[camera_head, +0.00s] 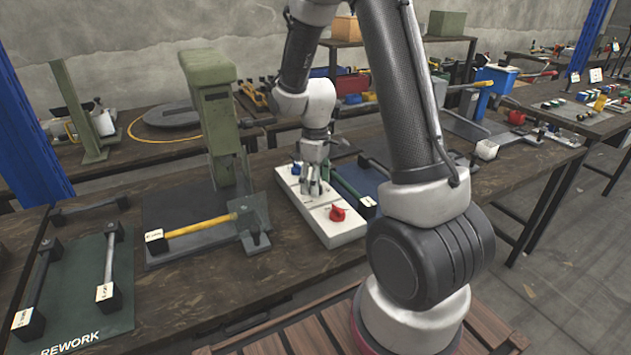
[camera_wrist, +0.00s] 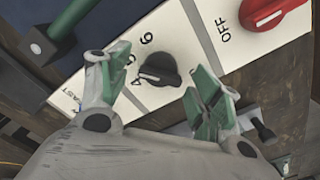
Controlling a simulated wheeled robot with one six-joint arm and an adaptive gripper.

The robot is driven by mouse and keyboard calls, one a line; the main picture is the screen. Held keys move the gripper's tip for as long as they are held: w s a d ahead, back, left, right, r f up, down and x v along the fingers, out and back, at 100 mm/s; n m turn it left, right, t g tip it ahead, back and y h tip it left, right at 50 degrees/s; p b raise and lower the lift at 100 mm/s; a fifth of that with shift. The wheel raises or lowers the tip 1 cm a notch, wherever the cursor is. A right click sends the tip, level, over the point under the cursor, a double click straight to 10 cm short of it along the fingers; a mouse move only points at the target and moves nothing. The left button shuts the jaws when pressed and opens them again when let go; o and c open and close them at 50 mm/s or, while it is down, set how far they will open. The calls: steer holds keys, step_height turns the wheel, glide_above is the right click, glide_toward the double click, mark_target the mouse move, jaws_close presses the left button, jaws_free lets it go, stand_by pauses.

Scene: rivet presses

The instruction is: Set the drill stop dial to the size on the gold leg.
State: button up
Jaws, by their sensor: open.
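The drill stop dial, a black knob (camera_wrist: 158,70), sits on a white panel (camera_head: 345,232) with the digits 4 and 6 legible beside it. The knob's bar lies roughly sideways in the wrist view, one end close to the 4; I cannot tell its exact setting. My gripper (camera_wrist: 157,73) is open above the panel, its green-padded fingers on either side of the knob with gaps visible. In the head view my gripper (camera_head: 312,186) hides the knob. The gold leg (camera_head: 200,226) lies on the dark base of the green press, with a white size tag (camera_head: 154,235) too small to read.
A red knob (camera_head: 337,213) marked OFF is on the panel's near end; a blue knob (camera_head: 296,169) is at its far end. The green press (camera_head: 212,110) stands left. A green bar (camera_head: 350,190) lies right of the panel. A REWORK mat (camera_head: 75,290) holds dark-ended legs.

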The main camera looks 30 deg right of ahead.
steer(key=c, duration=1)
steer(key=m, duration=0.4)
steer(key=shift+m, duration=0.4)
steer(key=m, duration=0.5)
steer(key=o, duration=1)
